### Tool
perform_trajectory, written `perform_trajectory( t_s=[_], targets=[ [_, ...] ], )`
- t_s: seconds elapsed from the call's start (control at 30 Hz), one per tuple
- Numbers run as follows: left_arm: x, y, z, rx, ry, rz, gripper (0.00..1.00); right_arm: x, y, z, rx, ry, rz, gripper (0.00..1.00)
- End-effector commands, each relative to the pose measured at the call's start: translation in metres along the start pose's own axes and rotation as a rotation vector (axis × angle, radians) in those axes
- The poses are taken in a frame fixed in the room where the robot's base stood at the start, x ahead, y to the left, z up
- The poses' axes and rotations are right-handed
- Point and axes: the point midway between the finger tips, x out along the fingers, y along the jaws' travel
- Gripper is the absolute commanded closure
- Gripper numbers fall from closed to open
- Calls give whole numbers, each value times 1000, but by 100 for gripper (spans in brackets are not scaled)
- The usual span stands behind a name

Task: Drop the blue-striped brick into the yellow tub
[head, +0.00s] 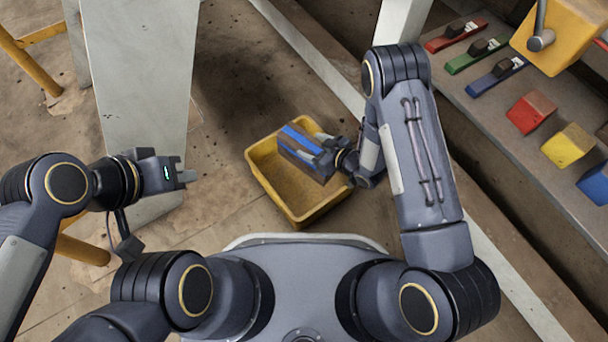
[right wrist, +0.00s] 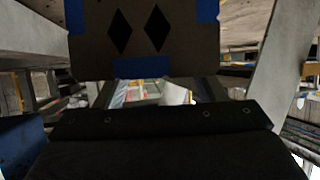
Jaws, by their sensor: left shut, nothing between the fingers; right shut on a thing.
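The blue-striped brick (head: 306,152) is brown-grey with blue bands and hangs tilted over the yellow tub (head: 268,168). My right gripper (head: 332,160) is shut on the brick, at its right side. In the right wrist view the brick (right wrist: 140,45) fills the upper middle and shows two dark diamonds and blue patches. The yellow tub stands on the floor, and the bare part of its inside that shows is empty; the brick and my right arm hide the rest. My left gripper (head: 188,177) is shut and empty, left of the tub and apart from it.
A grey bench (head: 520,130) on the right carries red, green and blue clamp-like items (head: 470,48), coloured blocks (head: 568,146) and a yellow machine (head: 565,35). A pale post (head: 140,90) stands left of the tub. Floor around the tub's left and front is clear.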

Motion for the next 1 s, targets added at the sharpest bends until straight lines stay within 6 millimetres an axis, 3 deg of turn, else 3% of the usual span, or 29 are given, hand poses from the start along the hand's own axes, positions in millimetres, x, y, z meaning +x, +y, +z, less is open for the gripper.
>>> perform_trajectory(
  t_s=[0.2,0.23,0.4,0.73,1.0],
  targets=[
    [0,0,0,0,0,0,100,0,0,-3,-1,8,0,100],
    [0,0,0,0,0,0,100,0,0,-3,-1,8,0,35],
    [0,0,0,0,0,0,100,0,0,-2,0,4,0,12],
    [-2,1,-1,0,0,0,100,-4,0,1,2,-5,1,11],
    [-18,8,-9,0,0,0,100,-46,1,-2,6,-3,3,11]
  ],
)
